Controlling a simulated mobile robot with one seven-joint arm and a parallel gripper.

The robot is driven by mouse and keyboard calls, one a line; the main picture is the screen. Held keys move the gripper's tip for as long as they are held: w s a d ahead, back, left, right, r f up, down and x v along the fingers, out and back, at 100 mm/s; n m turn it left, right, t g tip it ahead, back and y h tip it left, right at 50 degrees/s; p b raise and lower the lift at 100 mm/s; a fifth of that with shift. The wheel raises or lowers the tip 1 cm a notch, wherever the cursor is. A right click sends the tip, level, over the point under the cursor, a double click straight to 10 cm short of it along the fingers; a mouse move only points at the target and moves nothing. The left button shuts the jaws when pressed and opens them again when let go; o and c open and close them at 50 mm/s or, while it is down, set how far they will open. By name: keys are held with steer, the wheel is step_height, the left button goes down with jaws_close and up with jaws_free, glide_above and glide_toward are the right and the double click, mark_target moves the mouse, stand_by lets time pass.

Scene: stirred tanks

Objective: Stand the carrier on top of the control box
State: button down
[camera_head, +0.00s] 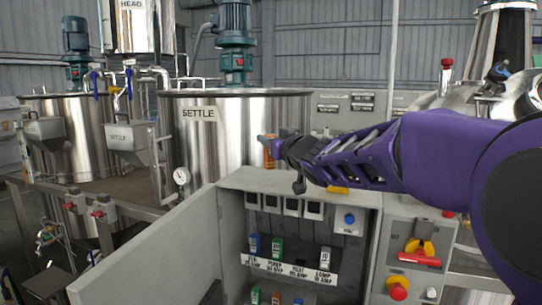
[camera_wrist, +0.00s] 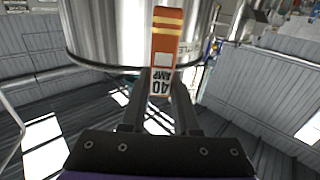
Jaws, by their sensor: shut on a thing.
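The carrier (camera_head: 269,157) is an orange fuse block with pale bands. In the wrist view the carrier (camera_wrist: 166,40) shows a "40 AMP" label, upside down in the picture. My gripper (camera_head: 275,147) is shut on its labelled end, and the two fingers (camera_wrist: 160,98) flank it in the wrist view. The control box (camera_head: 236,181) is the grey cabinet with its front door swung open. In the head view the carrier looks roughly upright, just over the back left part of the box's flat top. I cannot tell the gap beneath it.
A yellow piece (camera_head: 338,189) shows at the box top under my arm. The steel SETTLE tank (camera_head: 232,140) stands behind. A switch panel (camera_head: 412,255) is at right.

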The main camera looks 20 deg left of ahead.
mark_target(270, 169)
steer(key=shift+f+b, duration=0.35)
steer(key=shift+f, duration=1.4)
steer(key=shift+f, duration=0.15)
steer(key=c, duration=0.7)
jaws_free()
steer(key=shift+o, duration=0.2)
